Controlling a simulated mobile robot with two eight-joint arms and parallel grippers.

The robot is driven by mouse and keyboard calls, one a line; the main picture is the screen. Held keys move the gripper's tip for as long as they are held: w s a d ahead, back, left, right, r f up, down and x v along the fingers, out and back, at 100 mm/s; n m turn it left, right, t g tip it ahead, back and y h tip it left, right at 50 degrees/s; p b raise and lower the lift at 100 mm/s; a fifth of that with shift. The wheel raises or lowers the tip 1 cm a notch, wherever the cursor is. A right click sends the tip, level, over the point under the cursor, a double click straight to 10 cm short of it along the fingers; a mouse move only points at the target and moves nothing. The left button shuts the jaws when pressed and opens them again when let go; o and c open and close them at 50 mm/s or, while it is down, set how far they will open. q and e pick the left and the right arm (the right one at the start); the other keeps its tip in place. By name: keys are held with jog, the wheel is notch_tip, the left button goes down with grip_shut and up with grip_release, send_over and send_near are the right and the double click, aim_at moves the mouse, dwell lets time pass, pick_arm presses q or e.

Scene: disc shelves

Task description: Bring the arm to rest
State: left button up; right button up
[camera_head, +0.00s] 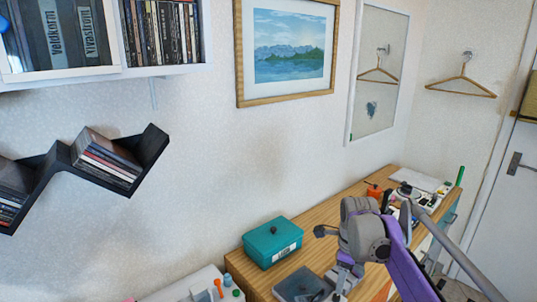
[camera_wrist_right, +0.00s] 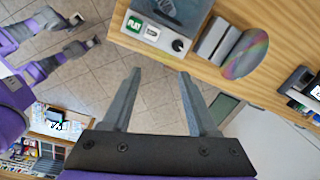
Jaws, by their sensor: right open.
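My right arm, grey and purple, reaches in from the lower right in the head view, in front of the wooden desk (camera_head: 335,217). My right gripper (camera_wrist_right: 159,74) shows clearly in the right wrist view, with its two grey fingers spread and nothing between them. It is over the tiled floor, beside the desk's edge. My left gripper (camera_wrist_right: 83,30) shows at the upper left of the wrist view, with its two fingers apart and nothing visible between them. It does not show clearly in the head view.
A teal box (camera_head: 272,243) and a disc player (camera_head: 300,284) stand on the desk. A shiny disc (camera_wrist_right: 245,54) lies near the desk edge. A black zigzag shelf (camera_head: 60,160) and a white shelf (camera_head: 150,72) hold cases. A door (camera_head: 505,200) is at right.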

jog(key=s+a+f+n+t, duration=0.1)
jog(key=s+f+n, duration=0.2)
jog(key=s+n, duration=0.5)
jog(key=s+a+f+n+t, duration=0.1)
jog(key=s+f+n, duration=0.3)
jog(key=s+n, duration=0.4)
jog(key=s+a+f+n+t, duration=0.1)
jog(key=s+f+n, duration=0.3)
jog(key=s+n, duration=0.4)
jog(key=s+t, duration=0.1)
jog(key=s, duration=0.2)
jog(key=shift+s+a, duration=0.25)
jog(key=shift+s, duration=0.15)
